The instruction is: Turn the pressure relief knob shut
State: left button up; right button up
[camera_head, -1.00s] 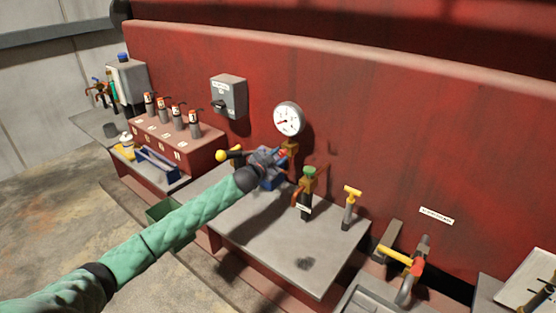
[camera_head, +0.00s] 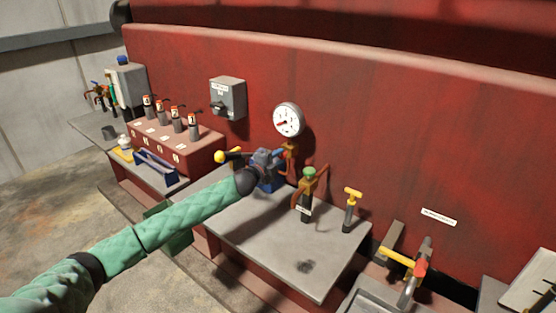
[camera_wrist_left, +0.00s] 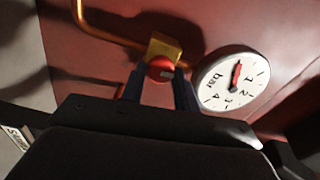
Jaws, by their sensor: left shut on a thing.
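The red pressure relief knob (camera_wrist_left: 158,68) sits on a brass block (camera_wrist_left: 164,46) on a copper pipe in the left wrist view. My left gripper (camera_wrist_left: 159,82) has one finger on each side of the knob and is shut on it. In the head view my left gripper (camera_head: 281,154) reaches in from the left, just below the white round gauge (camera_head: 289,119), and largely hides the knob. The gauge also shows to the right of the fingers in the left wrist view (camera_wrist_left: 231,78), with a red needle. My right gripper is not in view.
A blue hand pump (camera_head: 266,179) with a yellow-balled lever (camera_head: 221,157) stands just below my gripper. A green-topped valve (camera_head: 308,186) and a yellow T-handle (camera_head: 352,195) stand to the right on the grey bench (camera_head: 285,238). The red wall (camera_head: 420,140) is close behind.

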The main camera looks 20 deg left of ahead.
pick_arm(q)
jog(key=shift+m, duration=0.9)
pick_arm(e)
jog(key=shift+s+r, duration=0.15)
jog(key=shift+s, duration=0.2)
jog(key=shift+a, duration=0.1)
pick_arm(q)
jog(key=o, duration=1)
jog(key=shift+c, duration=0.2)
jog(key=shift+s+a+f, duration=0.15)
jog(key=shift+s, duration=0.2)
jog(key=b+v, duration=0.3)
jog(key=v, duration=0.4)
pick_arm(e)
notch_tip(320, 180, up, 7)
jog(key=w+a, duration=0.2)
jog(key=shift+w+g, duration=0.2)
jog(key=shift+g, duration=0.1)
